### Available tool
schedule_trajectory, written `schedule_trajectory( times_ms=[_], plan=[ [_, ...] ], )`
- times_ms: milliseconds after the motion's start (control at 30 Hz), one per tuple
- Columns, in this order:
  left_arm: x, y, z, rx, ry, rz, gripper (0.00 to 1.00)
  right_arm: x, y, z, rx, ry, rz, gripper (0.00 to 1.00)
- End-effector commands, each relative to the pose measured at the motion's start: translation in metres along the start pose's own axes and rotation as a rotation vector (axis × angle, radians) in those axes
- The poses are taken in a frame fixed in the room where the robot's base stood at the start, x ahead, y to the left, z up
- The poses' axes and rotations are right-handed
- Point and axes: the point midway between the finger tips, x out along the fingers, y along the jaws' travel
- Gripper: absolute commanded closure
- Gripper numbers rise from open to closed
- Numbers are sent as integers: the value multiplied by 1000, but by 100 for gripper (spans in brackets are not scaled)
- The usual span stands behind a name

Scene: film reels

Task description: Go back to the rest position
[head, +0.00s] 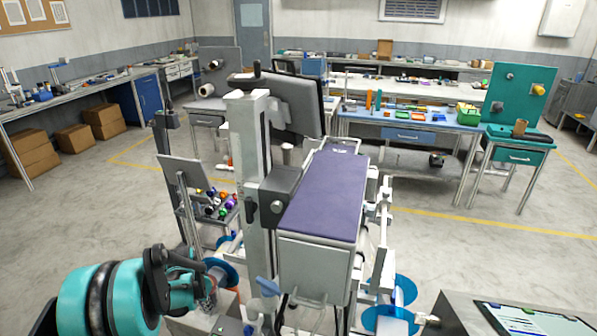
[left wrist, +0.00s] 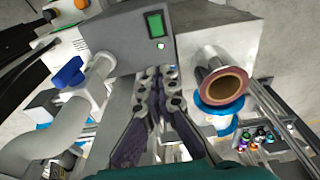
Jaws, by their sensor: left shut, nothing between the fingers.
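My left gripper (head: 208,290) is at the lower left of the head view, at the end of a teal and black arm, low beside the machine's near left side. In the left wrist view its dark fingers (left wrist: 162,80) point at the machine, close together with nothing between them. The machine has a grey column (head: 246,170) and a purple-topped box (head: 327,195). Blue reels show low on its right (head: 404,290) and its left (head: 222,272). In the left wrist view a grey box with a green display (left wrist: 155,25) and a copper-coloured roll end (left wrist: 222,84) are near the fingers. My right gripper is not in view.
A small cart (head: 210,225) with coloured spools stands left of the machine. A workbench (head: 410,125) with tools and a teal cabinet (head: 518,155) are behind on the right. Cardboard boxes (head: 103,120) sit at the left.

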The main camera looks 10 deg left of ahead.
Motion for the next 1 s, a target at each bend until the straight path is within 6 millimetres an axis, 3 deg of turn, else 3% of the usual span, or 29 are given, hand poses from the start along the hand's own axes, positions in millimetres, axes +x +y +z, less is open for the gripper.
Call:
schedule_trajectory(
  times_ms=[167, 333, 600, 800, 1000],
  plan=[
    [-34, 25, -3, -2, 33, -20, 100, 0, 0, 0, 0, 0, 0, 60],
    [-93, 75, 2, -15, 111, -52, 100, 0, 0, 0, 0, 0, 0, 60],
    [-163, 152, 39, -42, 259, -76, 100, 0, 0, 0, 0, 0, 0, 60],
    [-188, 198, 78, -60, 373, -64, 100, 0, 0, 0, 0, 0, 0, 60],
    [-194, 224, 107, -74, 452, -43, 100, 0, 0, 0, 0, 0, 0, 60]
  ],
)
